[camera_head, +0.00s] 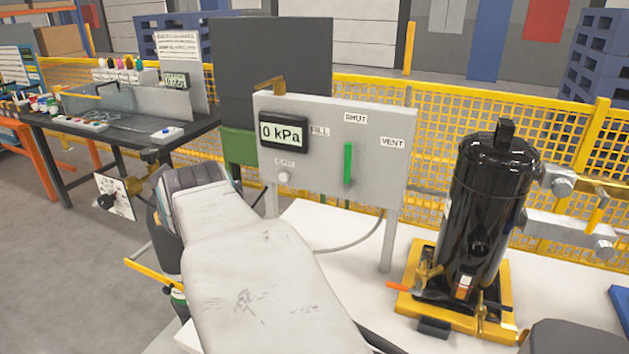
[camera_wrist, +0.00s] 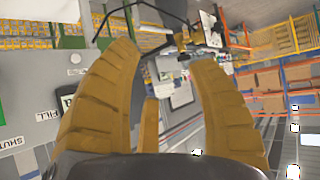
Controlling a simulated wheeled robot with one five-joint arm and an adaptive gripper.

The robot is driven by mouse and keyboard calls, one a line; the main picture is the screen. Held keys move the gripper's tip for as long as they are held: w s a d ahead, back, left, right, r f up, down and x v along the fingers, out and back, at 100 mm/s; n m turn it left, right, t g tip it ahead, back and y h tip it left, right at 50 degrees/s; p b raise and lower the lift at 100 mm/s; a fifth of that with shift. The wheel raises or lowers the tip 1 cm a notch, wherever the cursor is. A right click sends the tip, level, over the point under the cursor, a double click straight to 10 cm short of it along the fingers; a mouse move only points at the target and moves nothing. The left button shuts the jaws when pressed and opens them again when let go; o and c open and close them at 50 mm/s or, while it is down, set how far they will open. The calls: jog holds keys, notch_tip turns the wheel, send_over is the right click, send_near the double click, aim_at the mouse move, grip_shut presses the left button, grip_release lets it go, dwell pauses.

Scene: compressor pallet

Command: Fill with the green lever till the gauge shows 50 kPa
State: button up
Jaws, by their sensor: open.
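The green lever (camera_head: 348,165) stands upright on the grey panel (camera_head: 385,165), under the SHUT label, with FILL to its left and VENT to its right. The gauge (camera_head: 283,133) on the panel reads 0 kPa. In the wrist view, my gripper (camera_wrist: 165,58) has its yellow fingers spread with nothing between them. The panel's FILL and SHUT labels lie left of the fingers there, and the dark gauge (camera_wrist: 67,100) is partly hidden by the left finger. A sliver of green shows at the left edge. In the head view, my arm hides the fingers.
A black tank (camera_head: 487,215) stands on a yellow base on the white pallet top, right of the panel. A round knob (camera_head: 284,177) sits below the gauge. A dark workbench (camera_head: 120,135) stands at left. Yellow mesh fencing (camera_head: 365,92) runs behind.

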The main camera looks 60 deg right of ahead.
jog(key=s+d+f+m+h+b, duration=0.25)
jog(key=d+b, duration=0.25)
jog(key=d, duration=0.3)
jog(key=s+d+f+m+h+b, duration=0.1)
jog(key=s+d+m+h+b, duration=0.2)
jog(key=d, duration=0.4)
jog(key=m+g+h+b, duration=0.3)
jog(key=g+h+b, duration=0.25)
jog(key=b, duration=0.55)
send_near(350, 163)
jog(key=d, duration=0.6)
jog(key=w+d+b, duration=0.1)
jog(key=d, duration=0.1)
jog(key=shift+w+f+t, duration=0.2)
jog(key=shift+t, duration=0.15)
jog(key=shift+x, duration=1.4)
jog(key=shift+o, duration=0.2)
jog(key=shift+r, duration=0.15)
grip_shut()
